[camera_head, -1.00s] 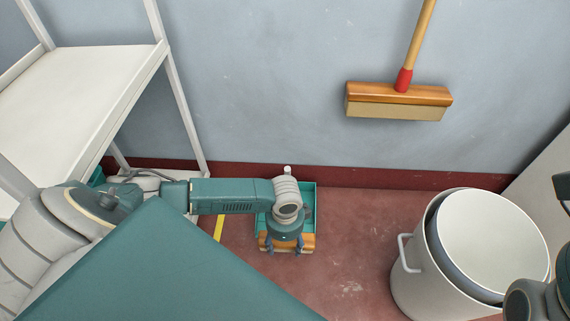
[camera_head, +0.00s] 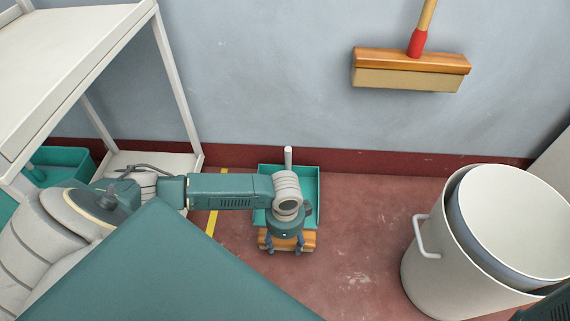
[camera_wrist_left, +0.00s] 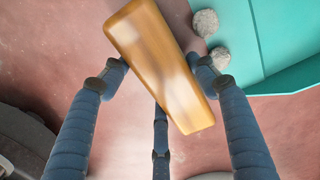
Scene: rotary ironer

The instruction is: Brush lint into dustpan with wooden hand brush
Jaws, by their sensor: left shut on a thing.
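My left gripper (camera_head: 285,246) is shut on a wooden hand brush (camera_head: 306,240), low over the red floor. In the left wrist view, the brush's orange-brown wooden block (camera_wrist_left: 158,60) lies slantwise between the fingers; its bristles are hidden. A teal dustpan (camera_head: 308,185) with a pale upright handle (camera_head: 288,156) lies on the floor beyond the brush, partly covered by my arm. In the left wrist view, two grey lint balls (camera_wrist_left: 205,22) (camera_wrist_left: 220,57) lie beside the brush at the dustpan's (camera_wrist_left: 280,40) edge. I cannot tell if they are inside it. My right gripper is not in view.
A white shelf (camera_head: 70,65) stands at the left, with a teal bin (camera_head: 70,160) by it. A white drum (camera_head: 430,275) stands at the right. A wide broom (camera_head: 410,70) hangs against the wall. The floor between dustpan and drum is clear.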

